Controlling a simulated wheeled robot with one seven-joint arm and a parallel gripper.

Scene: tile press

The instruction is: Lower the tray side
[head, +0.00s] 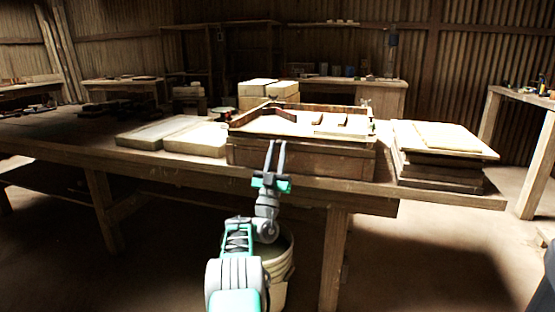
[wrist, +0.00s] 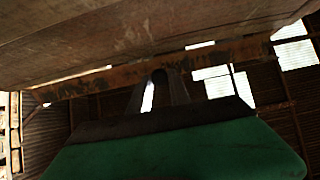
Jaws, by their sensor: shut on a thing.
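The wooden tray (head: 340,160) sits at the front edge of the long workbench, with low raised walls at its left and back. My gripper (head: 276,145) reaches up to its front side from below, its two fingers at the upper edge of that side. In the wrist view a broad brown board (wrist: 130,40) fills the top, and a thin brown wooden strip (wrist: 95,82) runs across below it. My gripper (wrist: 160,82) is shut on the tray side at this strip. The exact contact is dark and partly hidden.
Pale slabs (head: 170,133) lie left of the tray, and a stack of boards (head: 440,160) stands to its right. A bucket (head: 282,265) stands on the floor beside my arm, under the workbench (head: 150,174).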

